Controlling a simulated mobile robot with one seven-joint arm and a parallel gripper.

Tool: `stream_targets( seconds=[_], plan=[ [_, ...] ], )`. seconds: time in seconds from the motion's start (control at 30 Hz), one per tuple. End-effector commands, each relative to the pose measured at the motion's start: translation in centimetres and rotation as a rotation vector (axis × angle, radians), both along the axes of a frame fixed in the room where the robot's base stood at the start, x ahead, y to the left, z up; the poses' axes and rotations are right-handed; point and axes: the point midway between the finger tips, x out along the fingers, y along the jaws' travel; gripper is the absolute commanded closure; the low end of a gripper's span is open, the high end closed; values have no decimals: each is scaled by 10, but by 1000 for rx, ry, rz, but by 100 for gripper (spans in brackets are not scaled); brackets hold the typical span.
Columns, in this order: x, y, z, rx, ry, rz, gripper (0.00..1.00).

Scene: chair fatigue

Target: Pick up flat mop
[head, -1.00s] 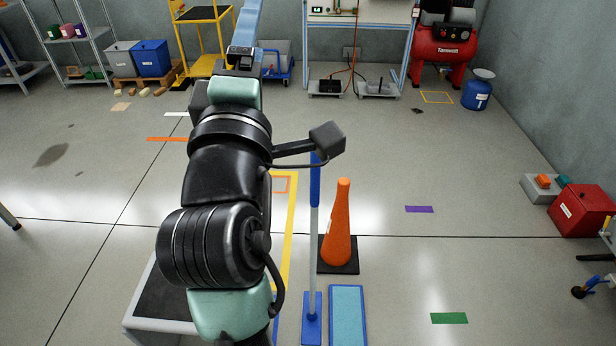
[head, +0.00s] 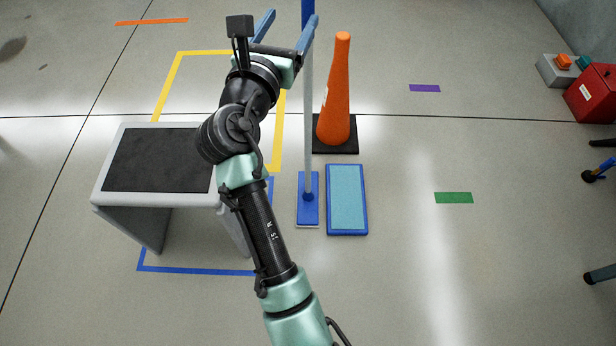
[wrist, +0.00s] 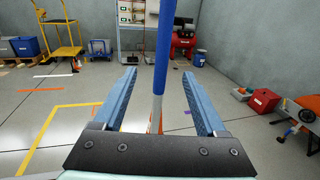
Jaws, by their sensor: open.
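The flat mop stands upright, with a blue flat head (head: 308,212) on the floor, a thin grey pole (head: 308,130) and a blue upper grip (head: 307,12). My gripper (head: 289,20) is open at the height of the upper pole. In the wrist view, the mop's blue grip (wrist: 163,45) and grey pole run upright in the gap between the two blue fingers of my gripper (wrist: 160,73), with room on both sides. The fingers do not visibly touch the pole. How deep it sits between them is hard to tell.
An orange cone (head: 336,95) on a black base stands just right of the pole. A blue-rimmed tray (head: 347,228) with a light-blue surface lies beside the mop head. A grey stand with a black top (head: 155,160) is at left.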

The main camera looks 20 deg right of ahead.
Motion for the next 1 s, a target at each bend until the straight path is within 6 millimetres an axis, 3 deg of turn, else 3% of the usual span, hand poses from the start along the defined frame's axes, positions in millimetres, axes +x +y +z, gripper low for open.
stream_targets(
  seconds=[0.2,0.47,0.8,1.0],
  plan=[
    [31,-19,-2,0,-2,-1,26],
    [44,-28,-2,3,-2,-1,26],
    [78,-51,-3,3,-3,0,26],
    [84,-55,-1,3,-2,1,26]
  ],
)
